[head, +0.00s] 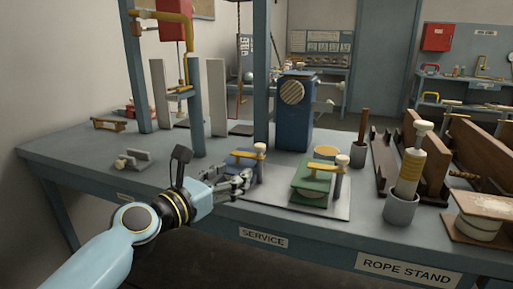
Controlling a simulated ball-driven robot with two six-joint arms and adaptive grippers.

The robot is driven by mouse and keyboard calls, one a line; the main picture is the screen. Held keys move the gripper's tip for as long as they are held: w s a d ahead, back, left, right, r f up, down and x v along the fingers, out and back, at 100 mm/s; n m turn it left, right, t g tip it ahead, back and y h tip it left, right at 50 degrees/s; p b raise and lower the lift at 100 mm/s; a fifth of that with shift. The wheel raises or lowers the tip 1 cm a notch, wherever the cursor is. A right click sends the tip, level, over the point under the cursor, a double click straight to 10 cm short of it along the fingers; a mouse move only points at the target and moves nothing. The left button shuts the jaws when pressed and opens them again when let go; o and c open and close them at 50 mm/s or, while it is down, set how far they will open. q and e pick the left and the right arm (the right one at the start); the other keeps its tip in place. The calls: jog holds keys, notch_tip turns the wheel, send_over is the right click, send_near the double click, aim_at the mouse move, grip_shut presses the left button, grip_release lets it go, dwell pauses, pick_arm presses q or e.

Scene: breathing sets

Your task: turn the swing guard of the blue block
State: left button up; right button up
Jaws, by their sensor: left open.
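The blue block (238,163) sits low on the bench, left of the green block. A yellow swing guard (244,154) lies across its top, joined to a short upright post with a pale knob (260,148) at its right. My left gripper (246,180) is open, just in front of the blue block at the bench's front edge. Its fingers overlap the block's front in the head view, and I cannot tell whether they touch it. Part of the block's front is hidden behind the gripper. My right gripper is not in view.
A green block (312,180) with a similar yellow guard stands on a pale plate to the right. A tall blue housing (294,118) rises behind. Grey cups (401,208) and wooden racks crowd the right. A small grey bracket (133,160) lies left; the bench around it is clear.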

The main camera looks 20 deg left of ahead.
aim_at(256, 149)
pick_arm(q)
jog(key=shift+n, duration=0.4)
jog(key=w+d, duration=0.1)
jog(key=w, duration=0.2)
jog(key=w+d+r+b, duration=0.1)
jog(key=w, duration=0.2)
jog(key=w+r, duration=0.1)
jog(key=w, duration=0.2)
jog(key=shift+w+d+r, duration=0.2)
jog(key=shift+w+d, duration=0.4)
jog(key=shift+w, duration=0.45)
grip_shut()
